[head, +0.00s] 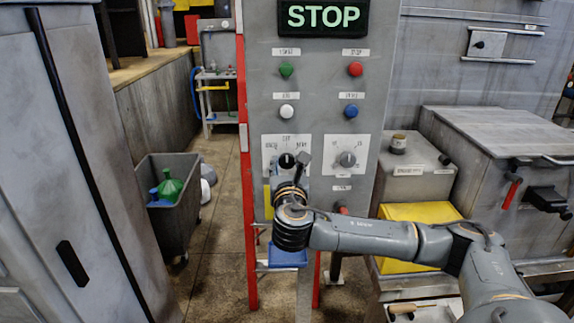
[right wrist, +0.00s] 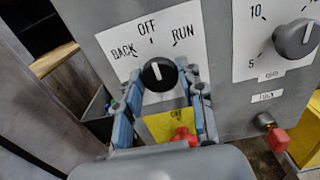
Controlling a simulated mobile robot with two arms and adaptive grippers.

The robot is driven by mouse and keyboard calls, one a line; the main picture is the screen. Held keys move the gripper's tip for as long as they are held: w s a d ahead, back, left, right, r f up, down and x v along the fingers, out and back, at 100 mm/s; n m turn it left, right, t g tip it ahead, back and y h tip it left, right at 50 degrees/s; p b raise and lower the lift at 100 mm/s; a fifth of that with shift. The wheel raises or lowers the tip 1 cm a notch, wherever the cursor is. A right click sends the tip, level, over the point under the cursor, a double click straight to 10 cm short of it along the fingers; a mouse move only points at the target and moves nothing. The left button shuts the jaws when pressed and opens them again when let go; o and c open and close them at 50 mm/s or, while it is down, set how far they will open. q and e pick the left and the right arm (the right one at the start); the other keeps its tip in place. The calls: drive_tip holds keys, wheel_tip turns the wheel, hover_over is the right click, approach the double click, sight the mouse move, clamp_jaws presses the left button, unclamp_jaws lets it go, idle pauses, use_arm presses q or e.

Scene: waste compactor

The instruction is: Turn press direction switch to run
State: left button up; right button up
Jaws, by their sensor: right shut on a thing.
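The press direction switch is a round black knob (head: 287,160) on a white plate marked BACK, OFF and RUN. In the right wrist view the knob (right wrist: 157,73) has a white pointer line that points up, roughly at OFF. My right gripper (head: 296,168) is at the plate, its arm coming in from the lower right. In the right wrist view my right gripper (right wrist: 160,80) has its two blue-grey fingers on either side of the knob, shut on it. The lower part of the knob is partly hidden in the head view. My left gripper is not in view.
A second dial (head: 347,159) sits right of the switch, with green (head: 286,70), red (head: 355,69), white (head: 287,112) and blue (head: 351,112) buttons above. A red knob (right wrist: 280,139) sticks out lower right. A grey bin (head: 168,200) stands left on open floor.

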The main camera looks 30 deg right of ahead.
drive_tip(key=m+b, duration=0.1)
drive_tip(key=m, duration=0.4)
drive_tip(key=shift+f+b, duration=0.15)
drive_tip(key=shift+b, duration=0.25)
drive_tip(key=shift+m+b, duration=0.55)
drive_tip(key=shift+m, duration=1.85)
drive_tip(key=o, duration=1.2)
drive_tip(key=shift+c, duration=0.2)
drive_tip(key=v, duration=1.2)
